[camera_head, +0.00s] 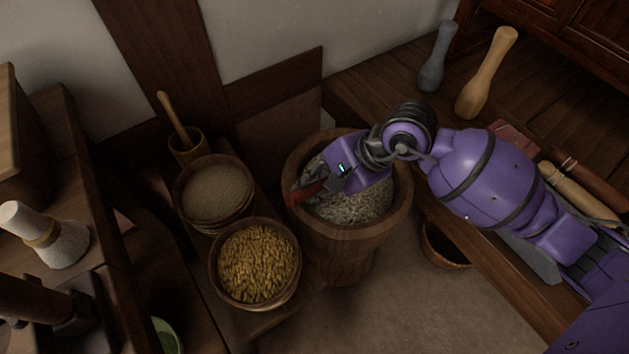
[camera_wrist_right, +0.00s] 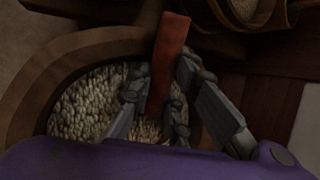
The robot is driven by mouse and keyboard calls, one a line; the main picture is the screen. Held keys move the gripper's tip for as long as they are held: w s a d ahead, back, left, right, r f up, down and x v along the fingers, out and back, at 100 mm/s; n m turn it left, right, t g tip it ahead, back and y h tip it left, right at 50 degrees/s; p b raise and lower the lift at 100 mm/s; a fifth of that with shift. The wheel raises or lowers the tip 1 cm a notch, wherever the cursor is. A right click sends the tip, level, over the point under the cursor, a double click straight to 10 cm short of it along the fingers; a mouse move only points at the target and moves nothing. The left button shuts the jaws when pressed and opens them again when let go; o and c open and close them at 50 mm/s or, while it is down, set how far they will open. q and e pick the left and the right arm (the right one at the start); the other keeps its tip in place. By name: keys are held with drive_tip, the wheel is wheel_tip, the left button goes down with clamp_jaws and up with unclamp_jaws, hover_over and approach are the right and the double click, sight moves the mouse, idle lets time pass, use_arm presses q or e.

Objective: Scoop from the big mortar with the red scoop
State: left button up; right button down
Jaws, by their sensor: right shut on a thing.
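The big wooden mortar (camera_head: 345,240) stands on the floor at the middle of the head view, filled with pale grain (camera_head: 352,205). Its thick rim also shows in the right wrist view (camera_wrist_right: 30,85). My right gripper (camera_head: 318,184) reaches in from the right over the mortar's mouth. In the right wrist view its fingers (camera_wrist_right: 157,98) are closed on the red scoop (camera_wrist_right: 167,62). In the head view the red scoop (camera_head: 304,193) shows near the left part of the rim. The scoop's lower end is hidden or too dark to make out. My left gripper is not in view.
Left of the mortar are a bowl of golden grain (camera_head: 256,264), a bowl of pale meal (camera_head: 217,192) and a small mortar with a pestle (camera_head: 176,124). A grey pestle (camera_head: 437,58) and a tan pestle (camera_head: 486,74) stand on the right bench. A basket (camera_head: 444,246) sits below.

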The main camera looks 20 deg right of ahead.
drive_tip(key=h+p, duration=0.1)
drive_tip(key=p, duration=0.1)
drive_tip(key=d+r+g+h+p, duration=0.1)
drive_tip(key=h+p, duration=0.1)
drive_tip(key=shift+s+g+h, duration=0.1)
drive_tip(key=shift+g+h, duration=0.2)
drive_tip(key=shift+r+g+h+p, duration=0.1)
drive_tip(key=shift+g+h+p, duration=0.2)
drive_tip(key=shift+h+p, duration=0.45)
drive_tip(key=shift+r, duration=0.15)
drive_tip(key=shift+r+h+p, duration=0.35)
drive_tip(key=shift+r+p, duration=1.2)
drive_tip(key=shift+r, duration=0.35)
use_arm(q)
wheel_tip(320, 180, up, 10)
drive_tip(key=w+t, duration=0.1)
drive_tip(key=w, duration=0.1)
drive_tip(key=shift+p, duration=0.4)
use_arm(e)
drive_tip(key=shift+r+g, duration=0.3)
drive_tip(key=shift+r, duration=0.3)
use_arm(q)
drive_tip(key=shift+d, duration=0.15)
